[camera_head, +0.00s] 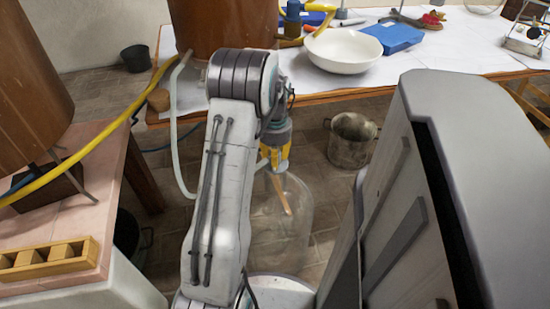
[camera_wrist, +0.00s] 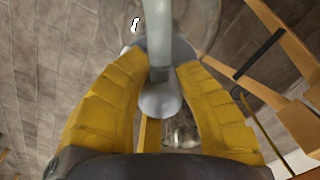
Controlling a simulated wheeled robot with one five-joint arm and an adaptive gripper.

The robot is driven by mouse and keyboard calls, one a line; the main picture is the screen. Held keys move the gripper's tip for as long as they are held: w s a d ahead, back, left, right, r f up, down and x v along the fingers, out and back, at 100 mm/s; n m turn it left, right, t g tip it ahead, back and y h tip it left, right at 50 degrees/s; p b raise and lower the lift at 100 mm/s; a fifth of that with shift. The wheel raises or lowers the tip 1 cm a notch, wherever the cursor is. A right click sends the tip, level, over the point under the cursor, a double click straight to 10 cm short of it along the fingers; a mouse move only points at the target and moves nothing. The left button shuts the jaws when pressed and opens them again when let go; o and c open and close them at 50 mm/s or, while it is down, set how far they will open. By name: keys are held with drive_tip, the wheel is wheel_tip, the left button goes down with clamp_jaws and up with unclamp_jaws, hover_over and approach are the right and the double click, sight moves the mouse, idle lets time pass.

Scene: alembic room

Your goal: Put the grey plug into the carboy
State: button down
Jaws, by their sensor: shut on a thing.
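The carboy (camera_head: 285,225) is a large clear glass vessel standing on the floor behind my arm in the head view. Its rounded glass (camera_wrist: 205,14) shows behind the fingertips in the wrist view. My gripper (camera_head: 274,157) has yellow fingers and is above the carboy's top; its fingers (camera_wrist: 160,68) also show in the wrist view. They close around a pale grey piece, which looks like the grey plug (camera_wrist: 159,98), with a rounded end between the fingers. The carboy's mouth is not clear in the head view, so I cannot tell whether the plug touches it.
A metal pot (camera_head: 351,140) stands on the floor to the right. A long table (camera_head: 345,95) behind carries a white bowl (camera_head: 342,50) and a blue box (camera_head: 393,37). A pink-tiled bench (camera_head: 75,215) with a wooden rack (camera_head: 45,262) is at left. A pale hose (camera_head: 174,135) hangs beside my arm.

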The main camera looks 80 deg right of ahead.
drive_tip(key=shift+f+b, duration=0.9)
drive_tip(key=shift+f, duration=0.8)
idle(3.5)
drive_tip(key=c, duration=0.9)
unclamp_jaws()
drive_tip(key=shift+c, duration=0.2)
drive_tip(key=shift+r, duration=0.25)
drive_tip(key=shift+r+p, duration=2.85)
drive_tip(key=shift+r, duration=0.45)
